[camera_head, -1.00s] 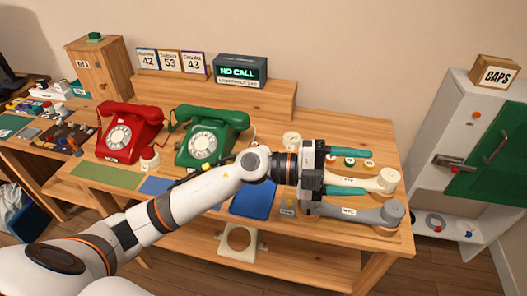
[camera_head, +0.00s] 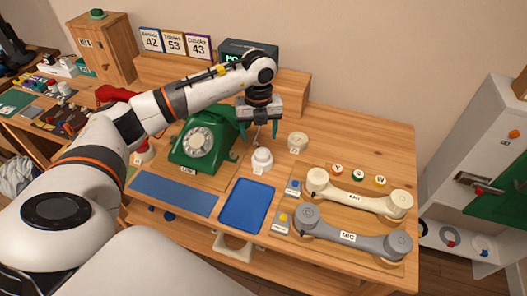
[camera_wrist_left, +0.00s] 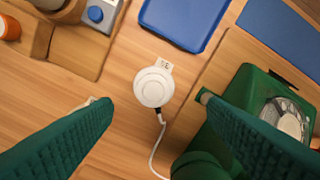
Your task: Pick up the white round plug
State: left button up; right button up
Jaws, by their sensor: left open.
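A white round plug (camera_head: 262,158) with a stepped top stands on the wooden table, just right of the green dial phone (camera_head: 198,140). It also shows in the left wrist view (camera_wrist_left: 153,87), with a small tag beside it and a cord running from it. My left gripper (camera_head: 259,132) points down above and slightly behind the plug in the head view. Its green fingers are open and empty, and in the wrist view the plug lies between and just beyond their tips. My right gripper is not in view.
A blue tray (camera_head: 247,205) lies in front of the plug. A cream handset (camera_head: 357,196) and a grey handset (camera_head: 352,238) lie to the right. A round cream piece (camera_head: 298,141) stands right of the plug. The phone is close to one finger in the wrist view.

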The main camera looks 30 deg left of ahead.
aim_at(262, 152)
pick_arm(q)
notch_tip(262, 152, down, 2)
jog(key=shift+w+f, duration=0.1)
jog(key=shift+w, duration=0.05)
jog(key=shift+w+f, duration=0.1)
jog(key=shift+f, duration=0.2)
jog(key=f, duration=0.2)
jog(key=f+p, duration=0.1)
jog(key=f, duration=0.1)
jog(key=shift+w+d+f, duration=0.15)
jog(key=shift+w+d, duration=0.05)
jog(key=shift+f, duration=0.25)
jog(key=shift+c, duration=0.4)
jog(key=c, duration=0.9)
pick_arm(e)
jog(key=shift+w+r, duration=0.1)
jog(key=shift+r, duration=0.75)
